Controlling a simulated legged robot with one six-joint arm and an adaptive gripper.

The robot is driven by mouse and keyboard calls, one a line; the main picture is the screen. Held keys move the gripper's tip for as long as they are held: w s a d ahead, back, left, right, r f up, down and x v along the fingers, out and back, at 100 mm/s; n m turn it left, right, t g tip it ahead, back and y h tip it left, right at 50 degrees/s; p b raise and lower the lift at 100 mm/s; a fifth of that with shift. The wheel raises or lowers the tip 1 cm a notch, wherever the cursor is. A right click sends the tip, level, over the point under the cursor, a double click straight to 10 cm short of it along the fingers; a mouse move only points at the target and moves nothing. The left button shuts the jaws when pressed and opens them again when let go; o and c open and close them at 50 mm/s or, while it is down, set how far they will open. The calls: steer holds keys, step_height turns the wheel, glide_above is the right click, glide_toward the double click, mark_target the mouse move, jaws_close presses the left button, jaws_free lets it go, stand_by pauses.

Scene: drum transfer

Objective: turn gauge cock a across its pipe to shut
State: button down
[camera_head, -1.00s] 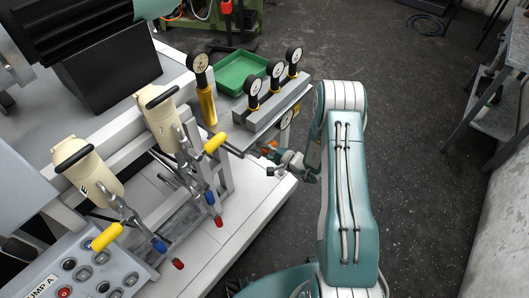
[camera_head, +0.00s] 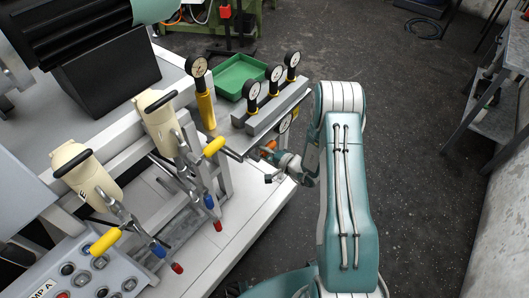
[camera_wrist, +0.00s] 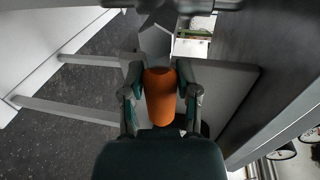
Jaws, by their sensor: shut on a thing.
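An orange handle (camera_wrist: 160,92), which looks like the lever of the gauge cock, lies between the two fingers of my gripper (camera_wrist: 159,76) in the wrist view. My gripper is shut on it, with one finger against each side. In the head view, a small part of the orange handle (camera_head: 268,147) shows at the right end of the bench, below the gauge block. My gripper (camera_head: 277,158) is beside it there, partly hidden by my own wrist. The cock's body and pipe are mostly hidden, and I cannot read a letter on it.
Several gauges stand nearby, including a row on a grey block (camera_head: 275,108) just above my gripper. A green tray (camera_head: 240,73) lies behind. Yellow-handled levers (camera_head: 213,147) stand to the left. The dark floor to the right is clear up to a grey shelf (camera_head: 500,110).

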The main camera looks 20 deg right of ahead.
steer(key=shift+c, duration=1.7)
jaws_free()
steer(key=shift+a+f, duration=0.1)
steer(key=shift+a, duration=0.15)
steer(key=shift+s+d, duration=0.4)
steer(key=v, duration=1.1)
